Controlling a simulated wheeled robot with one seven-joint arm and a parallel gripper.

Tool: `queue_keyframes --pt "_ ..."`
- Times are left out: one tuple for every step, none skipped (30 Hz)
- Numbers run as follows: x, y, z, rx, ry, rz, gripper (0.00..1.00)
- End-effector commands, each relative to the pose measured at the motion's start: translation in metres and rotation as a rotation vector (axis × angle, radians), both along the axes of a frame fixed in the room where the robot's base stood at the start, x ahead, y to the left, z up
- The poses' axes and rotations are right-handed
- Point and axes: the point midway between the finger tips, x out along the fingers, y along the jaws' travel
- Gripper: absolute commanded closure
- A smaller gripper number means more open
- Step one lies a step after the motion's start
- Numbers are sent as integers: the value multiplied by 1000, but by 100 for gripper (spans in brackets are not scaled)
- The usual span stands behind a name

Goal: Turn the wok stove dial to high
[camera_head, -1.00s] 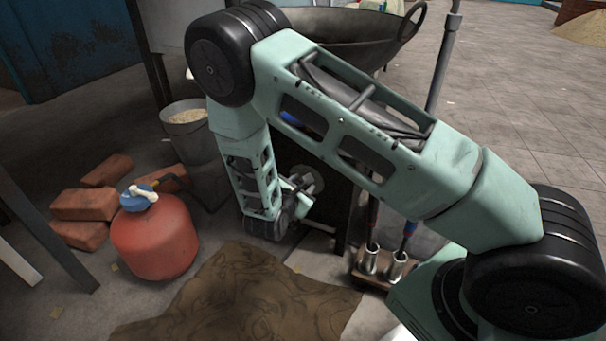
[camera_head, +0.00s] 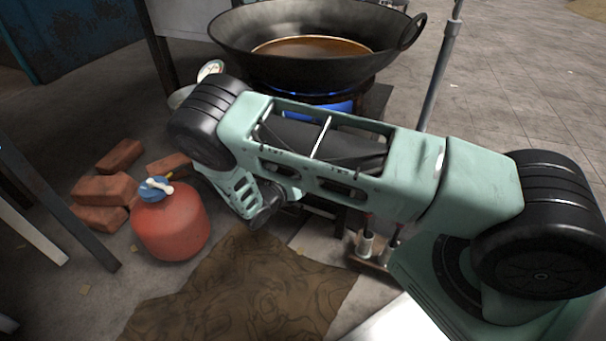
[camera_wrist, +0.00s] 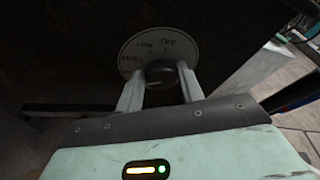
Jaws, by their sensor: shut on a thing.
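In the wrist view, the stove dial has a pale round plate (camera_wrist: 132,54) with the words LOW and OFF readable and HIGH less clear at the left. Its dark knob (camera_wrist: 160,70) sits between the two fingers of my gripper (camera_wrist: 160,88), which is shut on it. The knob's exact pointing is hard to tell. In the head view, the wok (camera_head: 310,65) sits on the stove with brown liquid inside, and blue flame shows under it. My arm hides the dial and the gripper's fingertips there.
A red gas cylinder (camera_head: 170,225) with a blue valve stands at the left beside several bricks (camera_head: 103,190). A brown cloth (camera_head: 245,290) lies on the floor in front. A grey pole (camera_head: 438,75) stands at the right of the wok.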

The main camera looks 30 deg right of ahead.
Motion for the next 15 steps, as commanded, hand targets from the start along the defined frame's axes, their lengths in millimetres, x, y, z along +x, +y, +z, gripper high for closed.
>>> queue_keyframes --pt "-1 0 0 -17 24 -1 85" --pt "-1 1 0 -27 38 -1 85" --pt "-1 1 0 -36 53 -1 85" --pt "-1 1 0 -43 64 -1 85" --pt "-1 1 -1 -50 74 -2 85" --pt "-1 1 -1 -57 86 -2 85" --pt "-1 1 -1 -63 95 -1 85" --pt "-1 1 -1 -68 102 -1 85" --pt "-1 1 -1 -73 110 -2 85" --pt "-1 0 -1 -77 115 -2 85" --pt "-1 0 -1 -80 120 -3 85" --pt "-1 0 -1 -83 124 -3 85" --pt "-1 0 -1 -85 127 -4 85" --pt "-1 0 -1 -87 130 -4 85" --pt "-1 0 -1 -88 132 -4 85"
